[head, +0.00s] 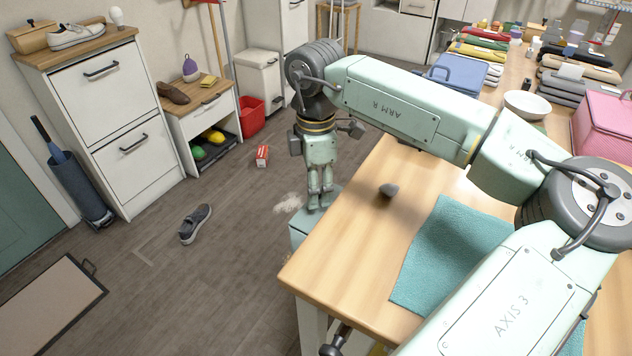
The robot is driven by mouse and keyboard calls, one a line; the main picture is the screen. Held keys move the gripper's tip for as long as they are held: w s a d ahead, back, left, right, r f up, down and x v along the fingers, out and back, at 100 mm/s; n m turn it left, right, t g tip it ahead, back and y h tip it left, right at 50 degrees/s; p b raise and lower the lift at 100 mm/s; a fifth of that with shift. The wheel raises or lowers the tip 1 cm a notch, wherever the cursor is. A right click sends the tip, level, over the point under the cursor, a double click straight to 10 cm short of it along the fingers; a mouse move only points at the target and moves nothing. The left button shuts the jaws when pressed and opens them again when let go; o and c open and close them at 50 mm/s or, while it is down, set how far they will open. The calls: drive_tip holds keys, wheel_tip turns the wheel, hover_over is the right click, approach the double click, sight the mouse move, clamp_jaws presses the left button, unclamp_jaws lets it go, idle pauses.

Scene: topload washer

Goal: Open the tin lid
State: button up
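I cannot pick out a tin with certainty. My gripper (320,203) points down at the table's left edge, its two fingers close together. I cannot tell whether they are shut or slightly apart, and I see nothing held between them. Just below the fingertips is the pale mint top of a box-like thing (301,232), mostly hidden behind the table edge. I cannot tell what it is, or whether the fingertips touch it.
The wooden table (350,250) holds a teal towel (428,250), a small grey lump (388,190), a white bowl (527,105), a pink case (603,125) and a blue case (459,71). A shoe (195,224) and a red carton (262,156) lie on the otherwise mostly open floor.

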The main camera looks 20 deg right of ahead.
drive_tip(key=shift+f, duration=0.2)
drive_tip(key=shift+c, duration=0.2)
clamp_jaws()
idle(0.6)
